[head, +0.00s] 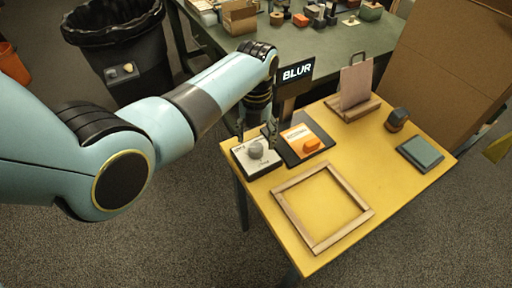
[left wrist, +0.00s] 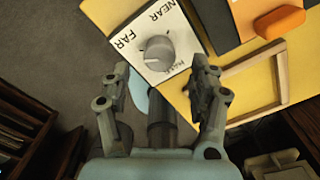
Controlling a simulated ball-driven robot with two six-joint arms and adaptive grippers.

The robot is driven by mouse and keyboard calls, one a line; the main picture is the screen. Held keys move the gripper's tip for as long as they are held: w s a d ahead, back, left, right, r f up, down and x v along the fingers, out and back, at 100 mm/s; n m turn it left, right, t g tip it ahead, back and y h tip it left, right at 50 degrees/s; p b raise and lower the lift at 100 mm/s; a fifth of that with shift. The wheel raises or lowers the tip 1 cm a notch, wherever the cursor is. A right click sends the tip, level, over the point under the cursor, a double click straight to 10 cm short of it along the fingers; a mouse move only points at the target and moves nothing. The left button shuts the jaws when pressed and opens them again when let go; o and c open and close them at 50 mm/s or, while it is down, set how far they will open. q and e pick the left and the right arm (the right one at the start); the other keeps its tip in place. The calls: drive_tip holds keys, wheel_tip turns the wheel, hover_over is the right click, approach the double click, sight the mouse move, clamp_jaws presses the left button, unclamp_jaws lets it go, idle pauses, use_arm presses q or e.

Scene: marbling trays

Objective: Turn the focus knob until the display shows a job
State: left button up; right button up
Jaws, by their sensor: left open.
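The focus knob (head: 256,149) is a grey round knob on a white box (head: 247,164) at the table's left corner. The knob also shows in the left wrist view (left wrist: 158,54), on a white face marked NEAR and FAR, with a third small label partly blurred. Which mark it points at I cannot tell. The display (head: 297,73) is a dark panel reading BLUR in white letters. My left gripper (left wrist: 160,84) is open and empty. Its fingers are spread on either side of the knob's line, and the knob shows beyond the fingertips, apart from them. My right gripper is out of view.
Right of the box, a dark board (head: 321,137) carries an orange-and-white card and an orange piece. A wooden frame (head: 290,184) lies on the yellow table (head: 375,172). A wooden stand (head: 345,112), a dark knobbed tool (head: 396,119) and a grey-green pad (head: 420,153) sit further right.

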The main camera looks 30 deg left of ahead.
sight(256, 147)
use_arm(q)
wheel_tip(256, 147, down, 5)
drive_tip(key=shift+b, duration=0.5)
drive_tip(key=shift+c, duration=0.3)
drive_tip(key=c, duration=1.1)
